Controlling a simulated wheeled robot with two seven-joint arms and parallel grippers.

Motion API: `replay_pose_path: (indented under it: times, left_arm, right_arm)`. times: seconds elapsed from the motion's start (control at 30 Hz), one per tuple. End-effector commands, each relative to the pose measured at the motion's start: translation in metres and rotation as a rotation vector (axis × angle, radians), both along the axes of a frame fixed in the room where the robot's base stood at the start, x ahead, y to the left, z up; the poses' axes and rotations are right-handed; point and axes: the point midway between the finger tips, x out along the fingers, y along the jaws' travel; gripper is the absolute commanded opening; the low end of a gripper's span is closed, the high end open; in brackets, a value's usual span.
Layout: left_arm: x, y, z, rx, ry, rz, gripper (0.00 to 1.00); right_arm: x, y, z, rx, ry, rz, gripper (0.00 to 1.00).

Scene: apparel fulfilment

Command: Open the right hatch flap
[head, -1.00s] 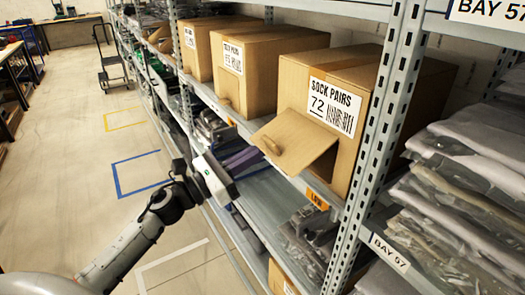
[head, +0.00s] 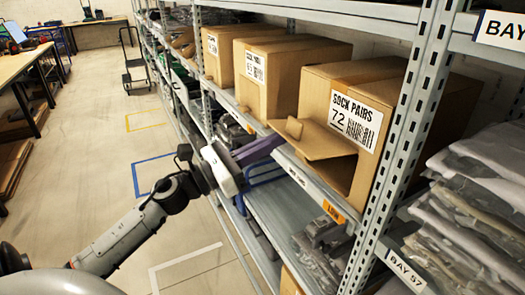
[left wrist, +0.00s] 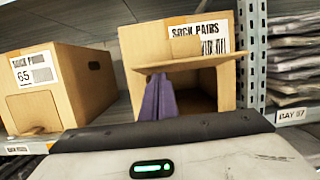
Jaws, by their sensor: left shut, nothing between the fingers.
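The right hatch flap (head: 325,146) is on the cardboard box labelled SOCK PAIRS 72 (head: 385,82). It stands out from the box front, about level, with a small tab (head: 292,128) on its outer edge. In the left wrist view the flap (left wrist: 190,64) spans the top of the dark opening. My left gripper (head: 268,147) has purple fingers, shut and empty, pointing at the box from below the flap. In the left wrist view the fingers (left wrist: 158,98) reach up to the flap's underside; whether they touch it I cannot tell. My right gripper is not in view.
Two similar boxes stand to the left; the nearer one (head: 255,66) has its hatch closed. A metal upright (head: 405,130) stands right of the box. Bagged clothes (head: 480,210) fill the right bay. The aisle floor on the left is open.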

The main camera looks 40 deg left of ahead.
Motion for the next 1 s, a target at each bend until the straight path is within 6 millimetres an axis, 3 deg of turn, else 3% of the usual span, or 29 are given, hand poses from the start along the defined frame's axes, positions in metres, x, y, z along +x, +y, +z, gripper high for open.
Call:
replay_pose_path:
  times: [0.7, 1.0]
  left_arm:
    - [-0.077, 0.032, -0.029, -0.002, 0.002, 0.001, 0.0]
    - [-0.088, 0.036, -0.029, 0.0, 0.001, -0.001, 0.0]
  right_arm:
    - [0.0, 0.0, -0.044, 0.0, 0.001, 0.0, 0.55]
    - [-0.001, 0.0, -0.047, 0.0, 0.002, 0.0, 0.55]
